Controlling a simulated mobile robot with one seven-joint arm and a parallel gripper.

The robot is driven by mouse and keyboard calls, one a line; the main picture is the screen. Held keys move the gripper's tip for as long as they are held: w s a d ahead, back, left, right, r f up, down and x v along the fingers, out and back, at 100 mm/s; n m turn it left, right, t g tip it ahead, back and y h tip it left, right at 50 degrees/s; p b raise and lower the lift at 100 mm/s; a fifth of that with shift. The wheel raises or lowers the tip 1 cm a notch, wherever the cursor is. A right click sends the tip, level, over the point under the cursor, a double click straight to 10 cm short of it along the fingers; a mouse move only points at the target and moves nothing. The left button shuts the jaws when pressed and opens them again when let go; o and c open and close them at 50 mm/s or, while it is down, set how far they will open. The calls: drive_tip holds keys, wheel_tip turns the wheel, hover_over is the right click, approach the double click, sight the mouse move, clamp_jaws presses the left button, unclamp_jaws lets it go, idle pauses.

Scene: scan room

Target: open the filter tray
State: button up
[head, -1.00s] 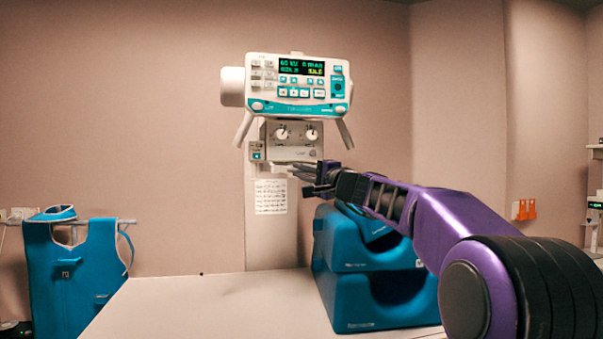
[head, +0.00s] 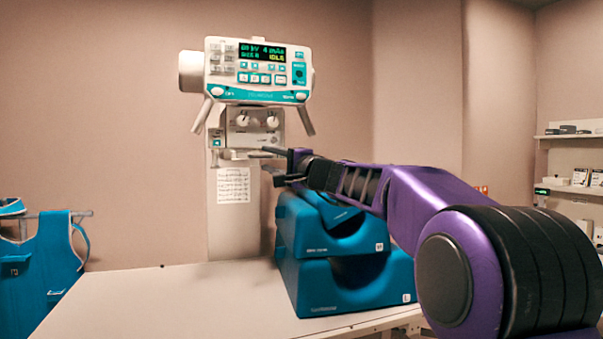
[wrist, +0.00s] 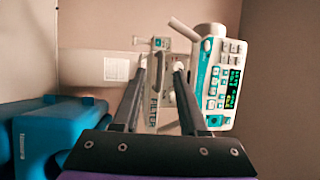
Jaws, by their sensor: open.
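The filter tray (wrist: 154,104) is a pale front marked FILTER with a slim upright handle, on the x-ray head's lower housing (head: 255,130), which has two round knobs. My gripper (wrist: 160,66) is open, with one finger on each side of the handle in the wrist view. I cannot tell whether the fingers touch it or how deep they reach. In the head view my gripper (head: 266,160) is just under the housing, at its lower edge, and the tray is hard to make out there.
The teal and white console (head: 260,70) with its lit display sits above the housing. Blue foam blocks (head: 340,285) are stacked below my arm on a pale table (head: 150,300). A blue apron (head: 38,265) hangs at left; shelves (head: 572,180) stand at right.

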drive_tip(key=v, duration=1.3)
drive_tip(key=shift+s+d, duration=0.15)
drive_tip(key=shift+s, duration=0.1)
